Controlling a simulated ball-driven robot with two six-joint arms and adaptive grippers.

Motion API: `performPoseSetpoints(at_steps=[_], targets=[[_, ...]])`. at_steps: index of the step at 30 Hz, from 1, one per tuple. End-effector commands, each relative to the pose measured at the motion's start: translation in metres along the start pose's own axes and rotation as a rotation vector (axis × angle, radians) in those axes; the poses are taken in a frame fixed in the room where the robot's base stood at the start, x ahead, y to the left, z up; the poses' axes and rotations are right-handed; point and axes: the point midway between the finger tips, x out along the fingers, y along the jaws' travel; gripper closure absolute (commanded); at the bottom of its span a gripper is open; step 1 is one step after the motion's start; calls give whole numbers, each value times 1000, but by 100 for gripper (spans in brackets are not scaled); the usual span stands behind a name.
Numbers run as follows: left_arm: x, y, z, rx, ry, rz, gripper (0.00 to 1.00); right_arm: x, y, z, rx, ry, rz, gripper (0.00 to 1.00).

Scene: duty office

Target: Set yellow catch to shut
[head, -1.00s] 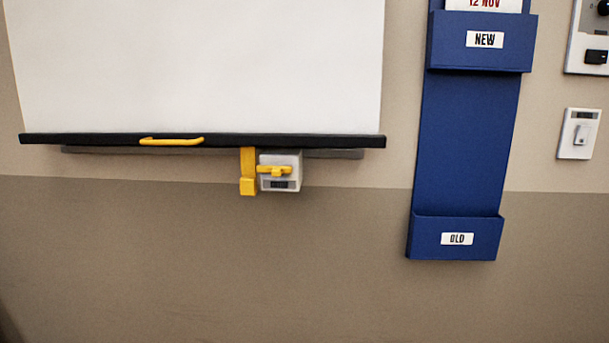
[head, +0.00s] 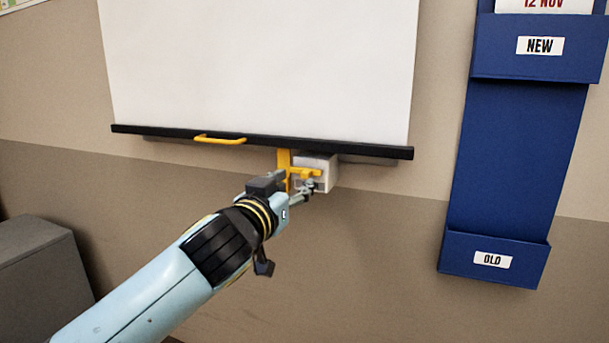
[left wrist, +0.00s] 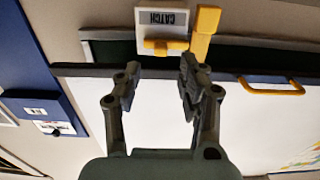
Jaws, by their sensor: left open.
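The yellow catch (head: 308,173) is a small lever on a white box (head: 328,172) under the screen's black bottom bar. In the left wrist view, which is upside down, the catch (left wrist: 163,45) lies crosswise on the white plate marked CATCH (left wrist: 161,17). A yellow strap (head: 284,158) hangs from the bar beside the box, and it also shows in the left wrist view (left wrist: 205,22). My left gripper (head: 306,188) is open and empty, just short of the catch, its fingers pointing at it; in the wrist view a gap shows between fingertips (left wrist: 160,70) and lever. My right gripper is out of view.
The white screen (head: 260,65) with its black bar (head: 350,149) and yellow handle (head: 220,139) hangs just above. A blue wall holder (head: 510,150) with NEW and OLD pockets is to the right. A grey cabinet (head: 40,270) stands at lower left.

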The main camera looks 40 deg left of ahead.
Motion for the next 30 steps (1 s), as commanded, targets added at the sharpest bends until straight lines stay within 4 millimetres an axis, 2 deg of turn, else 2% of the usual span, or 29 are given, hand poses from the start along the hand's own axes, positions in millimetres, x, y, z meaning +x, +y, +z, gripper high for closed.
performPoseSetpoints(at_steps=[3, 9, 20, 27, 30], targets=[[24, 0, -2, 0, 1, -1, 60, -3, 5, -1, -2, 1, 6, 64], [48, 0, 0, 0, -1, 0, 60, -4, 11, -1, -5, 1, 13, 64], [54, 0, 1, 0, -2, 1, 60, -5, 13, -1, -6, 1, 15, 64], [53, 0, 1, 0, -2, 1, 91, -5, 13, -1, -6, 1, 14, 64], [53, 0, 1, 0, -2, 1, 100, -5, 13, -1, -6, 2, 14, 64]])
